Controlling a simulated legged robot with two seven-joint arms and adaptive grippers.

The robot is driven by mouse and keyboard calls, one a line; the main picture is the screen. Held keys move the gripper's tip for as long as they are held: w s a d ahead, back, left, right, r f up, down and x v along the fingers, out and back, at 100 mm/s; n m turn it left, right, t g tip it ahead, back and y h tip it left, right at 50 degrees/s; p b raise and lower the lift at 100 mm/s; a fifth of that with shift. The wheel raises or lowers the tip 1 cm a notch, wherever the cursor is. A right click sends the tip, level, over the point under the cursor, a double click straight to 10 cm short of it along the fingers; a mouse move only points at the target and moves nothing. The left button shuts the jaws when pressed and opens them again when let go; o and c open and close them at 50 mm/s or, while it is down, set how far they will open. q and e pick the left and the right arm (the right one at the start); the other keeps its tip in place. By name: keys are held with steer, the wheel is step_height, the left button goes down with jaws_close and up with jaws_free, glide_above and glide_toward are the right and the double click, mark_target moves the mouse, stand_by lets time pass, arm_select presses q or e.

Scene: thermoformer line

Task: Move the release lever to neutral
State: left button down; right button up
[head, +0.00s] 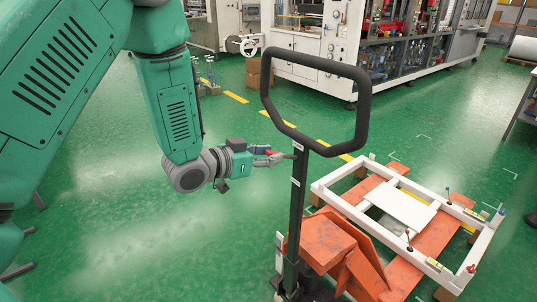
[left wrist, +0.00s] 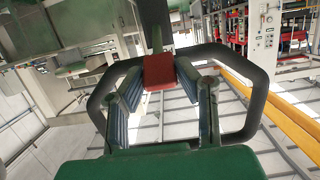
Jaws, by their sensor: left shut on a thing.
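The pallet jack's dark loop handle (head: 362,110) stands upright on its column, right of my left arm; its loop also shows in the left wrist view (left wrist: 262,98). The red release lever (left wrist: 158,73) is at the neck of the loop, between my left fingertips. In the head view a small bit of red (head: 270,152) shows at the fingers. My left gripper (head: 274,158) reaches in from the left and is shut on the red lever; its two fingers also show in the left wrist view (left wrist: 160,90). My right gripper is out of view.
The orange pallet jack body (head: 325,240) stands below the handle. Its forks carry a white frame (head: 350,212) with a white panel and small levers. White machines (head: 310,60) line the back. Green floor is open on the left, and a table (head: 522,105) stands at the right edge.

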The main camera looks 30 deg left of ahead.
arm_select(q)
steer(key=shift+f, duration=0.1)
steer(key=shift+s+a+f+b, duration=0.1)
steer(key=shift+s+f+b, duration=0.15)
steer(key=shift+f+b, duration=0.35)
steer(key=shift+s+a+f+b, duration=0.1)
steer(key=shift+s+f+b, duration=0.2)
steer(key=shift+f, duration=0.45)
steer(key=shift+f+b, duration=0.4)
steer(key=shift+f, duration=0.15)
steer(key=c, duration=1.1)
jaws_free()
steer(key=shift+a, duration=0.1)
